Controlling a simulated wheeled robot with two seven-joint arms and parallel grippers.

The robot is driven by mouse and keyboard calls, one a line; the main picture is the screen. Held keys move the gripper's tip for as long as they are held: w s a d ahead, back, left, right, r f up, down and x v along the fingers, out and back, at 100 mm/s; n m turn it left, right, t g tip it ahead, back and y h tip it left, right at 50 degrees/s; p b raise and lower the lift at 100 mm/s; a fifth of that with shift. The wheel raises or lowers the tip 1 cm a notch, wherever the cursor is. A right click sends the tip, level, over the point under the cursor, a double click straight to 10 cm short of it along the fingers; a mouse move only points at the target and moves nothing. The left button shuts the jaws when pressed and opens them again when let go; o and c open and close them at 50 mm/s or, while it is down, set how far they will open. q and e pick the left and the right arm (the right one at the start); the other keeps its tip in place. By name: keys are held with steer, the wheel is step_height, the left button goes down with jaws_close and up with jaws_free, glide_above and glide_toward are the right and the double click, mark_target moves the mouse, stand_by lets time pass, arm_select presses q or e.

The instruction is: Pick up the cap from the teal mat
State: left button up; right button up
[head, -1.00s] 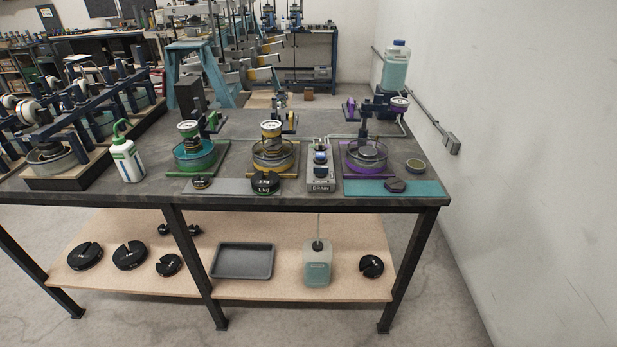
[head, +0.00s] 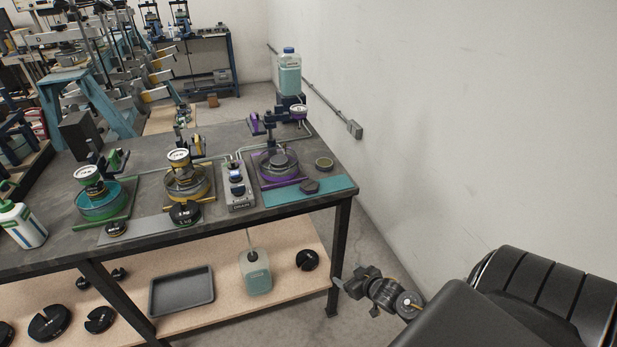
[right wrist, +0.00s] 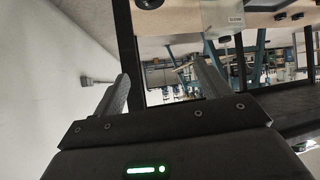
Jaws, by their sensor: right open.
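The cap (head: 310,186) is a small dark purple-grey piece lying on the teal mat (head: 338,187) at the bench's front right corner. My right gripper (head: 340,284) is beyond the bench's right end in the head view, lower in the picture than the mat and well apart from it. In the right wrist view its two fingers (right wrist: 165,88) stand apart with nothing between them. The cap cannot be made out in the right wrist view. My left gripper is not in view.
A drain control box (head: 238,188) is left of the mat. A bench leg (head: 340,250) is near my right gripper. A wall (head: 450,110) runs along the right.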

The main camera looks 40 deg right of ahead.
steer(key=w+r+t+p, duration=0.1)
steer(key=w+r+t, duration=0.15)
steer(key=r, duration=0.65)
steer(key=w+r+t+p, duration=0.1)
steer(key=w+r, duration=0.2)
steer(key=r, duration=0.5)
steer(key=n+t+y, duration=0.1)
steer(key=t+y, duration=0.1)
glide_toward(311, 186)
steer(key=shift+g, duration=0.25)
steer(key=w, duration=0.2)
steer(key=w+p, duration=0.1)
steer(key=w, duration=0.1)
steer(key=shift+a+f, duration=0.1)
steer(key=shift+a, duration=0.15)
steer(key=shift+w+p, duration=0.3)
steer(key=w, duration=0.2)
steer(key=w+p, duration=0.1)
steer(key=shift+w+f, duration=0.2)
steer(key=shift+w, duration=0.15)
steer(key=shift+w+f, duration=0.2)
steer(key=shift+w, duration=0.3)
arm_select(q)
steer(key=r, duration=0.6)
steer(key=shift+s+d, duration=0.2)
arm_select(e)
steer(key=shift+r, duration=0.1)
steer(key=c, duration=1.3)
